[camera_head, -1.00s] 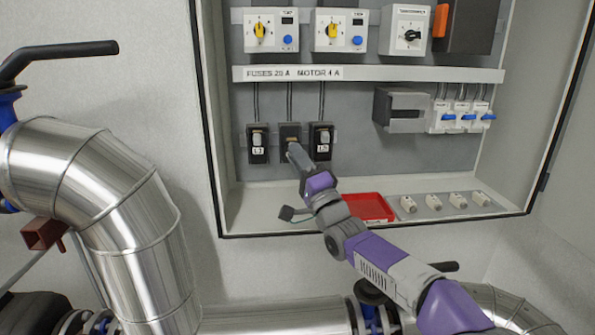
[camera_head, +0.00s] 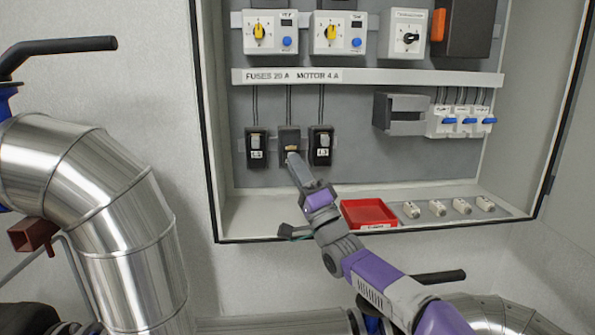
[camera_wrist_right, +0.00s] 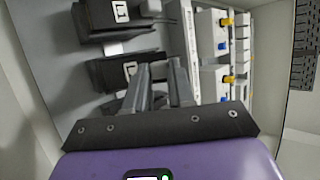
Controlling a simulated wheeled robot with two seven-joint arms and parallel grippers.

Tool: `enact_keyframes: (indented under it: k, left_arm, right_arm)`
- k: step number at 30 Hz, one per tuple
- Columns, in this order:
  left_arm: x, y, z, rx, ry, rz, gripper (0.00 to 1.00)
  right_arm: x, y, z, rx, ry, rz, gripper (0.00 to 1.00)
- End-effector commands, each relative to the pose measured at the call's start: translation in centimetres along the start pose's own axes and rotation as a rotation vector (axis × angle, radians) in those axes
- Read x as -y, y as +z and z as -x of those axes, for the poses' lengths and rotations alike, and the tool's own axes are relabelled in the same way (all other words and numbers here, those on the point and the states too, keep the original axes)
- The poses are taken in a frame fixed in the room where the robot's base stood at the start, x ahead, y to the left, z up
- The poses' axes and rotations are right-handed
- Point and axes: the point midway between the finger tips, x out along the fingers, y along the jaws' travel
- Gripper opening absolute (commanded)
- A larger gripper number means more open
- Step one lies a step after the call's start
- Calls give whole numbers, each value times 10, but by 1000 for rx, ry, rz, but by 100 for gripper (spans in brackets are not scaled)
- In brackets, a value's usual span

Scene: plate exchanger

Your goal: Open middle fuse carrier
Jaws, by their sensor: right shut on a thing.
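Three black fuse carriers hang in a row in the cabinet. The middle fuse carrier (camera_head: 289,137) stands between the left one (camera_head: 256,147) and the right one (camera_head: 320,146). A tan patch shows on the middle one's front just above my fingertips; its label is hidden in the head view. My right gripper (camera_head: 293,158) reaches up from below and is shut on the middle fuse carrier's lower front. The wrist view shows the fingers (camera_wrist_right: 160,82) beside the middle carrier's dark body (camera_wrist_right: 108,72). How far the carrier is tilted is unclear. My left gripper is out of view.
A red tray (camera_head: 368,213) and several light fuses (camera_head: 437,208) lie on the cabinet floor, right of my arm. A dark clip-like piece (camera_head: 288,231) lies at the front edge. Switches and a labelled rail (camera_head: 400,77) are above. A silver pipe (camera_head: 120,215) stands left.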

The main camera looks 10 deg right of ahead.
Motion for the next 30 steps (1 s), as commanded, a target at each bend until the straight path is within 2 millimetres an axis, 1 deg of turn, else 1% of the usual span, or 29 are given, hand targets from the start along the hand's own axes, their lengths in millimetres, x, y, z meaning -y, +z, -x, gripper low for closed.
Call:
enact_keyframes:
  k: [5, 6, 11, 20, 24, 26, 30]
  left_arm:
    - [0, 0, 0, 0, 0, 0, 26]
    - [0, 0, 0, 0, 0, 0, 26]
    - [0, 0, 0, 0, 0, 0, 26]
    - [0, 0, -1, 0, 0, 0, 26]
    - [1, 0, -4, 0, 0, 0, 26]
    - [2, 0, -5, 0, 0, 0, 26]
    - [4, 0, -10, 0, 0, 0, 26]
  right_arm:
    - [0, 0, 0, 0, 0, 0, 0]
    - [0, 0, 0, 0, 0, 0, 24]
    - [0, 0, 0, 0, 0, 0, 49]
    - [0, 0, 2, 0, 1, 0, 49]
    - [0, 0, 13, 0, 0, 0, 49]
    - [7, -3, 20, -1, -1, 2, 49]
    - [25, -11, 41, -2, -3, 5, 49]
